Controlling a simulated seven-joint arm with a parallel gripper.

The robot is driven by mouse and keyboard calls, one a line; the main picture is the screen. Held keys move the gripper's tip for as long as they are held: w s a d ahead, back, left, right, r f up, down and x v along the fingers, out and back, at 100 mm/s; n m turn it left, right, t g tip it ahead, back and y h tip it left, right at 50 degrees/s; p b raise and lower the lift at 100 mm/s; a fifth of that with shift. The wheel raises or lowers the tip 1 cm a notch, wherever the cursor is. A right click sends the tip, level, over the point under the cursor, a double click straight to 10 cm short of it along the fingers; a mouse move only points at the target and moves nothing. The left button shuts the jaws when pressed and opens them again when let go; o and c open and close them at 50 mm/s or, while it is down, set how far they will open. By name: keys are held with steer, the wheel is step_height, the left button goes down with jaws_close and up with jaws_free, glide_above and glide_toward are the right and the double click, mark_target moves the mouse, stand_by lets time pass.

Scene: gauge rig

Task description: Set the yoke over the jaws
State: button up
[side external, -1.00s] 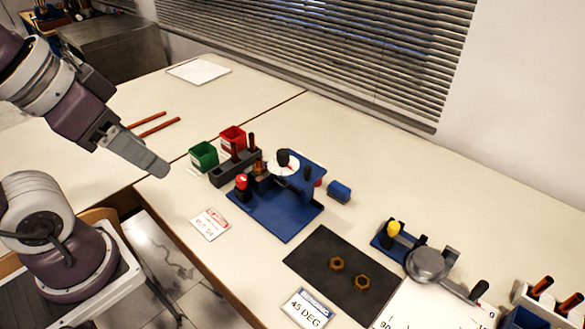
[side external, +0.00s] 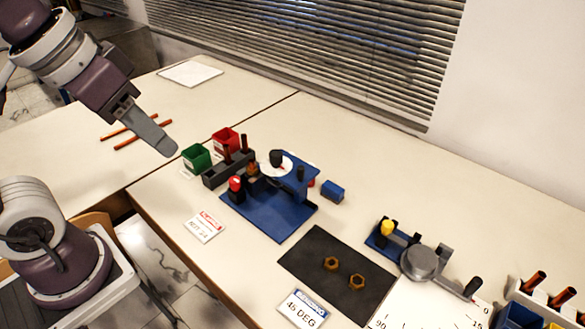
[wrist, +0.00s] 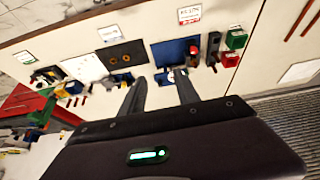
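The blue fixture (side external: 268,217) stands on the bench with a red knob (side external: 236,184), a white dial-like disc (side external: 284,165), black knobs and brassy parts near its back left. It also shows in the wrist view (wrist: 172,52), beyond my fingers. I cannot tell for certain which of its parts are the yoke and the jaws; they are small and partly overlap. My gripper (wrist: 160,78) has its two grey fingers apart with nothing between them. In the side view my gripper (side external: 165,142) hangs in the air left of the fixture, above the bench.
Green (side external: 196,157) and red (side external: 225,140) bins and a dark tube holder (side external: 226,172) stand close behind the fixture's left. A blue block (side external: 332,191) is right of it. A black mat (side external: 325,262) bears two brass nuts. A bending tool (side external: 418,262) stands farther right.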

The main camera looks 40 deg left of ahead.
steer(key=w+g, duration=0.2)
steer(key=w, duration=0.9)
steer(key=n+g, duration=0.2)
steer(key=g, duration=0.1)
glide_above(301, 167)
step_height(301, 167, down, 15)
steer(key=shift+s+f, duration=0.15)
step_height(301, 167, down, 7)
steer(key=shift+r, duration=0.1)
steer(key=shift+f, duration=0.45)
jaws_close()
